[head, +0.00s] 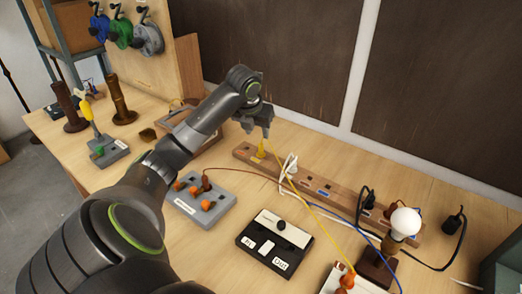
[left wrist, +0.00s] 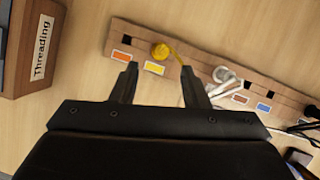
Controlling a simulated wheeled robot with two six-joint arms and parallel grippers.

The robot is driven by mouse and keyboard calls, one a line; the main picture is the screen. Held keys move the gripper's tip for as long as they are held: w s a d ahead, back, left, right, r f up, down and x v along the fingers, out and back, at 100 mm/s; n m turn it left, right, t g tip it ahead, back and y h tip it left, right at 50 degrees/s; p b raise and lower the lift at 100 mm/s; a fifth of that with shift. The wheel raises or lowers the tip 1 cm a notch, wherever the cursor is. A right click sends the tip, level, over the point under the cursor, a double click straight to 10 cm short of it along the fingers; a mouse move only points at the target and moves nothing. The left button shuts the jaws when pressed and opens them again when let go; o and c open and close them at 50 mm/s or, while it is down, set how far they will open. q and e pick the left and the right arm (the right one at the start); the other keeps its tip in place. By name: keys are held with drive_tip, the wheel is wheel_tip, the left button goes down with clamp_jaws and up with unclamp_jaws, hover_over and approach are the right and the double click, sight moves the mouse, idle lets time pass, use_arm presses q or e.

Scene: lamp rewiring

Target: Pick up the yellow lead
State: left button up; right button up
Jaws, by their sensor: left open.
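The yellow lead (head: 274,158) has its yellow plug at the left part of a wooden socket rail, and its thin cable runs down and right across the bench. In the left wrist view the yellow plug (left wrist: 160,51) sits at the rail just above a yellow label, its cable leading right. My left gripper (head: 258,133) is open and empty, above the rail's left end. In the left wrist view the left gripper (left wrist: 157,80) has its fingertips apart, with the plug beyond and between them. My right gripper is not in view.
The wooden rail (head: 325,190) has coloured labels and a white plug (head: 290,166). A lamp bulb (head: 405,221) stands at right. A grey box (head: 190,209) and a black box (head: 262,252) lie in front. A box labelled Threading (left wrist: 33,50) is nearby.

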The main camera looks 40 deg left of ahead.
sight(260, 145)
use_arm(q)
drive_tip(key=x, duration=0.4)
drive_tip(key=shift+f, duration=0.1)
drive_tip(key=p+x, duration=0.1)
drive_tip(key=x, duration=0.3)
drive_tip(key=shift+s+d+f+p, duration=0.1)
drive_tip(key=shift+f+p, duration=0.05)
drive_tip(key=shift+p, duration=0.15)
drive_tip(key=shift+w+f, duration=0.2)
drive_tip(key=shift+f, duration=0.3)
clamp_jaws()
